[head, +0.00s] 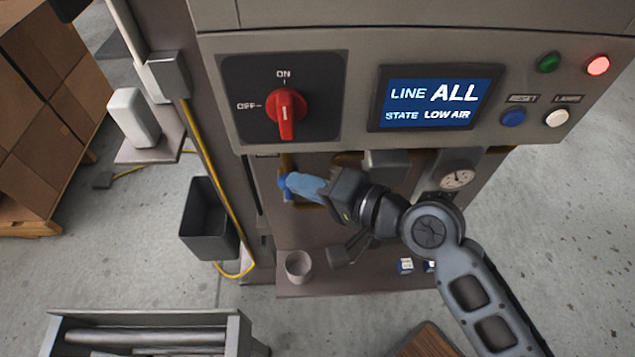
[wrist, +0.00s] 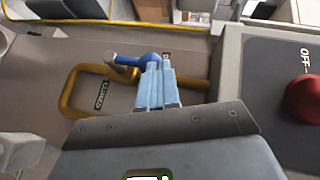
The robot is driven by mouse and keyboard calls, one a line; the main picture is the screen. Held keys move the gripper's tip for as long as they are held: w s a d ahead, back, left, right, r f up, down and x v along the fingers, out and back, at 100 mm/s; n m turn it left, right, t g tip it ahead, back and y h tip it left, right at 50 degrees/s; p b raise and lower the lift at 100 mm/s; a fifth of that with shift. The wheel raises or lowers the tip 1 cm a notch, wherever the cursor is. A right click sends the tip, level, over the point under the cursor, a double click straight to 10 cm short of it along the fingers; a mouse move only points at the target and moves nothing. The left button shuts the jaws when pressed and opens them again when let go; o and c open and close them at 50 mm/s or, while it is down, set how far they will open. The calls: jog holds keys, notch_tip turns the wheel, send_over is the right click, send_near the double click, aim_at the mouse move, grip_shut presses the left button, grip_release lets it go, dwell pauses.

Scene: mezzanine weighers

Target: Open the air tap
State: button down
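The air tap appears to be the blue lever (wrist: 127,60) on a yellow pipe (wrist: 68,98), seen in the wrist view. A bit of its blue shows at the fingertips in the head view (head: 284,186). My gripper (wrist: 160,64) has light-blue fingers lying side by side, with almost no gap. The fingertips are at the blue rounded end of the lever and overlap it in the picture; I cannot tell whether they touch it. The head view shows my gripper (head: 290,187) below the control panel, reaching left. The fingers hide part of the tap.
Above is a control panel with a red rotary switch (head: 286,112) and a display (head: 436,104) reading "LINE ALL, STATE LOW AIR". A red lamp (head: 598,65) looks lit. A gauge (head: 457,178) sits right of my gripper. A cup (head: 298,266) stands on the ledge below; a dark bin (head: 207,230) is left.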

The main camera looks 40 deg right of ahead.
jog(key=shift+a, duration=0.1)
jog(key=b+v, duration=0.1)
jog(key=v, duration=0.6)
jog(key=shift+s+d, duration=0.2)
jog(key=shift+s, duration=0.15)
jog(key=shift+r, duration=0.1)
jog(key=s+d+f+n+h, duration=0.1)
jog(key=s+f+n+h, duration=0.1)
jog(key=s, duration=0.4)
jog(key=s+d+f+n+h, duration=0.1)
jog(key=s+f+n+h, duration=0.15)
jog(key=s, duration=0.35)
jog(key=s+a+r+n, duration=0.2)
jog(key=s+r+n, duration=0.3)
jog(key=s+n, duration=0.2)
jog(key=shift+s+a+r+t, duration=0.3)
jog(key=shift+s+t, duration=0.1)
jog(key=shift+s, duration=0.35)
jog(key=shift+n, duration=0.25)
